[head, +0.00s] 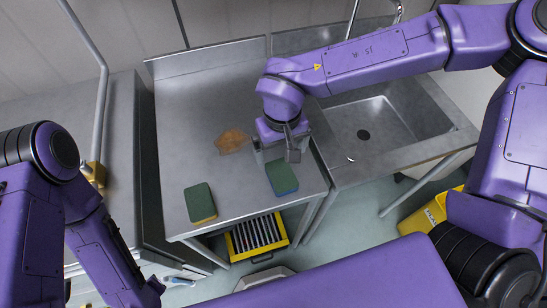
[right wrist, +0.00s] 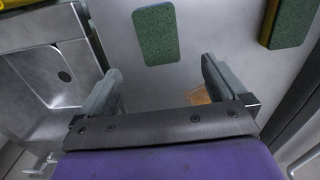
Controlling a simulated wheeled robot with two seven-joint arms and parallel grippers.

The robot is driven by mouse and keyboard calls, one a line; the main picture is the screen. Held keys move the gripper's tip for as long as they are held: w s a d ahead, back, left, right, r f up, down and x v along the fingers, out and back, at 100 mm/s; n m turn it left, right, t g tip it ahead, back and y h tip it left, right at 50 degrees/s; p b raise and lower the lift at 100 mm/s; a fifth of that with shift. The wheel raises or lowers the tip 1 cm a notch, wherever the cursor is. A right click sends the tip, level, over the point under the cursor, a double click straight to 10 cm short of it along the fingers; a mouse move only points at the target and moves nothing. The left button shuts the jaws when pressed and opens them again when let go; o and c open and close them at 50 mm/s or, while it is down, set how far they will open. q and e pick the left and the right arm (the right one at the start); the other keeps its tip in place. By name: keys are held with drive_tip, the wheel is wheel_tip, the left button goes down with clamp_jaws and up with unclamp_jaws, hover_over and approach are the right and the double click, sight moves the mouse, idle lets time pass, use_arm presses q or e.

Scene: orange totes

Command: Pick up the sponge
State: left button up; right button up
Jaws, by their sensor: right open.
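Two green-topped sponges lie apart on the steel table (head: 190,110). One sponge (head: 281,176) has a blue edge and lies just in front of my right gripper (head: 275,153); the other sponge (head: 201,202), with a yellowish edge, lies to the left. In the right wrist view, one sponge (right wrist: 155,35) shows beyond the open fingers of my right gripper (right wrist: 160,80), roughly in line with the gap. The other sponge (right wrist: 288,22) is at the upper right. The right gripper is open and empty. My left arm shows at the left, but its gripper does not.
A brown-orange patch or flat thing (head: 232,141) lies left of the right gripper; I cannot tell what it is. A steel sink (head: 405,125) is to the right. A yellow crate (head: 240,253) stands below the table's front edge. The table's far left is clear.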

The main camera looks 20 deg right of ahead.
hover_over(282, 174)
drive_tip(key=f, duration=0.4)
drive_tip(key=shift+s+a+f, duration=0.15)
drive_tip(key=shift+a+f, duration=0.05)
drive_tip(key=shift+f, duration=0.05)
drive_tip(key=f, duration=0.2)
drive_tip(key=f+p, duration=0.1)
drive_tip(key=f, duration=0.2)
drive_tip(key=shift+w+d+f, duration=0.15)
drive_tip(key=shift+w+f, duration=0.05)
drive_tip(key=shift+f, duration=0.1)
drive_tip(key=c, duration=1.1)
